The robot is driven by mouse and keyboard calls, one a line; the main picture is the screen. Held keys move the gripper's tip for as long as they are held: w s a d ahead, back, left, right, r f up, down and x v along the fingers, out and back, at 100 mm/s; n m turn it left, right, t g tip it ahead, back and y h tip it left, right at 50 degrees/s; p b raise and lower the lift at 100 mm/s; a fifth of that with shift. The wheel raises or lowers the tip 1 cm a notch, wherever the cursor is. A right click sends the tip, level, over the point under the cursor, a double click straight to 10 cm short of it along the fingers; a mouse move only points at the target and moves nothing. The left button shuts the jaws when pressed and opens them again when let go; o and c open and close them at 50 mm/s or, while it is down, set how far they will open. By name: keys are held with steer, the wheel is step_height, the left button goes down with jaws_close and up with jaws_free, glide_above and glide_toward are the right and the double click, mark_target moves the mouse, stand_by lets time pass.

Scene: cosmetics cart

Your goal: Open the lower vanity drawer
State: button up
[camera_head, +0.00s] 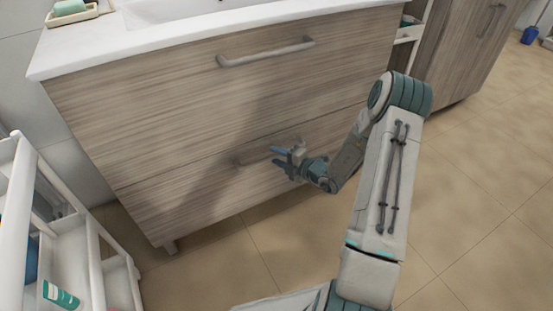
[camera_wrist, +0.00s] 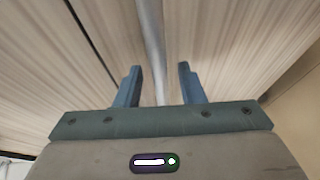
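The lower vanity drawer (camera_head: 195,200) has a wood-grain front and looks flush with the cabinet. Its grey bar handle (camera_head: 250,157) is partly hidden behind my gripper (camera_head: 285,161) in the head view. In the wrist view, the handle (camera_wrist: 151,40) runs lengthwise between the two blue fingers of my gripper (camera_wrist: 160,72). The fingers are apart, with a gap on each side of the bar. I cannot tell how deep the bar sits between them.
The upper drawer (camera_head: 200,95) with its own handle (camera_head: 266,53) is above, under a white countertop (camera_head: 105,47). A white cart (camera_head: 95,262) with bottles stands at the left. Open tiled floor (camera_head: 480,170) lies to the right. A tall cabinet (camera_head: 455,55) stands at the back right.

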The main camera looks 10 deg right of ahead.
steer(key=shift+w+a, duration=0.3)
steer(key=shift+w, duration=0.15)
jaws_close()
steer(key=shift+s, duration=0.1)
